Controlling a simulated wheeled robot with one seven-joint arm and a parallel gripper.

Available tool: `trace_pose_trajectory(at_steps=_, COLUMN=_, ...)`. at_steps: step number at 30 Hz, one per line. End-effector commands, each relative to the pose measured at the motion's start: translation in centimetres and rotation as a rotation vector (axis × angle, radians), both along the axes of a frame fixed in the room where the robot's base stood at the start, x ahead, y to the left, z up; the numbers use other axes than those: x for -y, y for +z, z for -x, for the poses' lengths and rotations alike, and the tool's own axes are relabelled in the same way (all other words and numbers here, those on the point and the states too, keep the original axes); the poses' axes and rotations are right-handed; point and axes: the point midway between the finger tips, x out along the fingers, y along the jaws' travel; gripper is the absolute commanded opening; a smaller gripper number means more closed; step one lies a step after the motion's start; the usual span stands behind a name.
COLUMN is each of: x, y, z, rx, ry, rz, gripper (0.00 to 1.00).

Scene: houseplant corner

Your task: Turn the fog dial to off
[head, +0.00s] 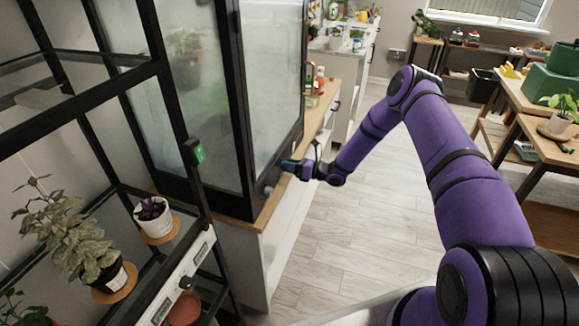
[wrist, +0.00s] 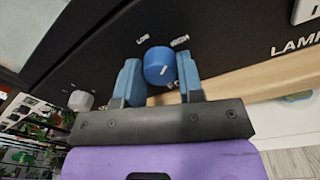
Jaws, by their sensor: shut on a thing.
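The blue fog dial (wrist: 158,64) is on the black front panel (wrist: 105,55) of the cabinet in the wrist view. LOW and HIGH are printed above it, and a partly hidden label below it seems to start with FO. A short white mark shows on its face. My gripper (wrist: 158,72) has one blue finger on each side of the dial and is shut on it. In the head view my gripper (head: 292,167) is at the lower corner of the misted glass cabinet (head: 272,75); the dial is hidden there.
A pale knob (wrist: 80,100) sits left of the dial, and a white switch (wrist: 305,10) above the LAMP label is at the right. A shelf rack (head: 180,125) with potted plants stands at the left. The wood floor (head: 335,250) is open.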

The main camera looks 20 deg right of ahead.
Motion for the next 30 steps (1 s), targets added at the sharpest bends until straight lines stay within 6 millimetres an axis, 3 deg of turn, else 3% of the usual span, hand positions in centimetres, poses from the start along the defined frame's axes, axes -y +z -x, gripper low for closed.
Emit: trace_pose_trajectory(at_steps=30, x=-0.04, y=0.03, z=0.26, rx=0.779, ry=-0.002, rz=0.567, gripper=0.11)
